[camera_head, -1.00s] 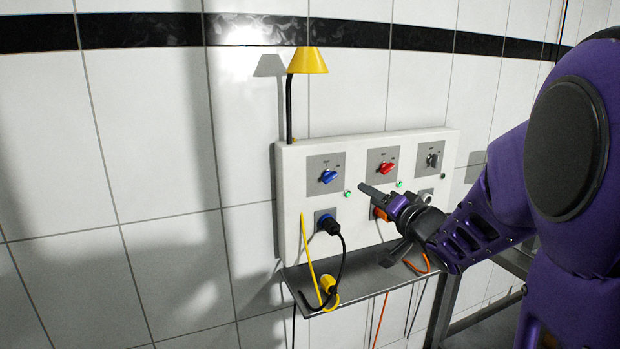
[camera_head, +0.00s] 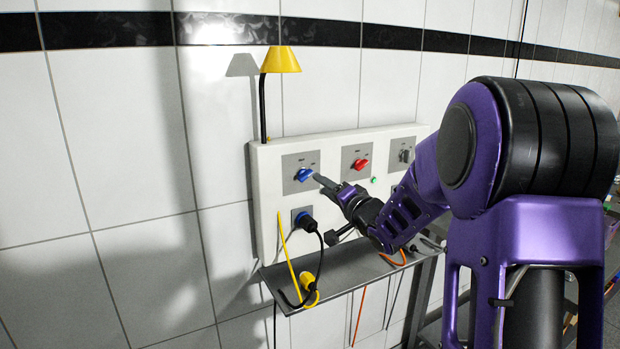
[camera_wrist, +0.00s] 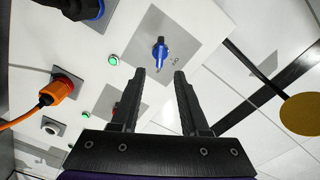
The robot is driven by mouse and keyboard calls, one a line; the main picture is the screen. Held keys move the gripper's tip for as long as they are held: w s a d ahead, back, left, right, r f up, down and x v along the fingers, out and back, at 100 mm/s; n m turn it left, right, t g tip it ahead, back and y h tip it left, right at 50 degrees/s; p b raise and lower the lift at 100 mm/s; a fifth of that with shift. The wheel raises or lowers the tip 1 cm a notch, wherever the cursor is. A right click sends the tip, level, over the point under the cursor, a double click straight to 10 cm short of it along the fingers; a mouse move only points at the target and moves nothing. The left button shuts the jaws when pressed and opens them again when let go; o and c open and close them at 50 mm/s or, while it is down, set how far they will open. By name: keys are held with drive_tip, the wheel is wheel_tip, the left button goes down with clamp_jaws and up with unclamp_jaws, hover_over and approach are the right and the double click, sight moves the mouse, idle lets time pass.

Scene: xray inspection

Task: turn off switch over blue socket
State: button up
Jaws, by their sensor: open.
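The blue switch (camera_head: 304,174) is a rotary knob on a grey plate at the left of the white wall panel (camera_head: 268,215). The blue socket (camera_head: 301,214) is below it, with a black plug in it. In the wrist view the blue switch (camera_wrist: 160,52) lies ahead of the fingers, roughly between them. The blue socket (camera_wrist: 92,10) is at the upper left there. My gripper (camera_wrist: 163,76) is open and empty, with a gap between its fingertips and the knob. In the head view my gripper (camera_head: 322,183) is just right of and below the switch.
An orange plug (camera_wrist: 55,90) is in the socket beside the blue one. A metal shelf (camera_head: 345,272) with hanging cables is below. A yellow lamp (camera_head: 281,60) stands above the panel.

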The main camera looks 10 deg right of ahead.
sight(309, 176)
drive_tip(key=x, duration=0.7)
drive_tip(key=shift+w, duration=0.3)
clamp_jaws()
